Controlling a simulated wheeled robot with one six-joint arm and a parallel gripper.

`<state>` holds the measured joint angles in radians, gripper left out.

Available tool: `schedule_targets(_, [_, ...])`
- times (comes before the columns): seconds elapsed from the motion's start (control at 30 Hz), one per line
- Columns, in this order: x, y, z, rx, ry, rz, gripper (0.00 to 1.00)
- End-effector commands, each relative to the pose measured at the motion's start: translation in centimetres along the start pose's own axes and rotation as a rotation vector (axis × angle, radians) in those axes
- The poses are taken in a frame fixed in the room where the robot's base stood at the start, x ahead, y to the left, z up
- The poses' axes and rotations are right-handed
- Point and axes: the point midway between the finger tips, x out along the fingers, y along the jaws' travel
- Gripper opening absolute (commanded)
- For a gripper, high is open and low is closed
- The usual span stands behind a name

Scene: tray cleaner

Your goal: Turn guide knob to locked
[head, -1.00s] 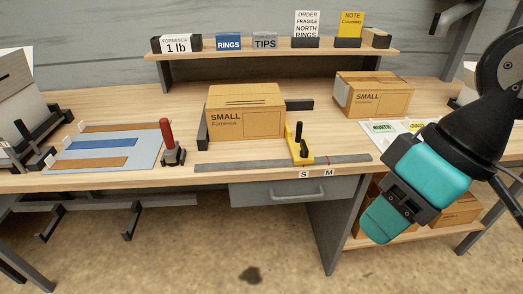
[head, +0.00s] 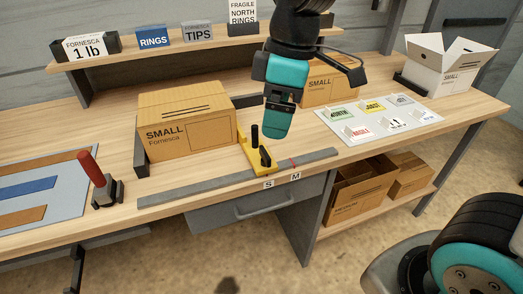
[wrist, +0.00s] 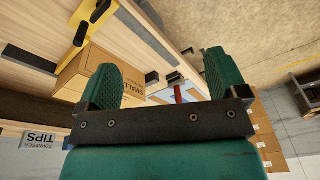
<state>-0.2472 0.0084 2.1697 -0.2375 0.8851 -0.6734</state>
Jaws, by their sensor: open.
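The yellow guide (head: 247,156) sits on the grey rail (head: 180,190) at the front of the bench, beside the S label (head: 268,184). Its upright black knob (head: 254,133) rises from it, with a small dark part (head: 265,157) on its front end. Whether the knob is locked cannot be told. My teal gripper (head: 275,132) is open and empty, just right of the knob in the head view and apart from it. In the wrist view my gripper (wrist: 167,72) has its fingers spread; the yellow guide (wrist: 64,58) lies upper left, outside them.
A closed SMALL box (head: 185,122) stands left of the guide. A red-handled tool (head: 91,168) stands farther left. A card mat (head: 350,143) lies right, with an open box (head: 440,65) behind it. A shelf with signs (head: 155,40) runs along the back.

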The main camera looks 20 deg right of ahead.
Motion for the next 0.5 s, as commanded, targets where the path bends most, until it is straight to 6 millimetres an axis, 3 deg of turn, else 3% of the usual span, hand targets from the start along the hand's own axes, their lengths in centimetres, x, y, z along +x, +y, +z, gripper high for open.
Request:
schedule_targets(0.03, [0.6,2.6,-0.7,-0.079,-0.034,0.010,0.92])
schedule_targets(0.1, [1.0,5.7,-1.3,-0.199,-0.078,0.019,0.92])
schedule_targets(0.2, [1.6,8.8,-1.9,-0.332,-0.126,0.019,0.92])
schedule_targets(0.33, [2.0,11.0,-2.4,-0.430,-0.158,0.013,0.92])
schedule_targets(0.5, [3.5,11.5,-2.3,-0.459,-0.167,0.009,0.92])
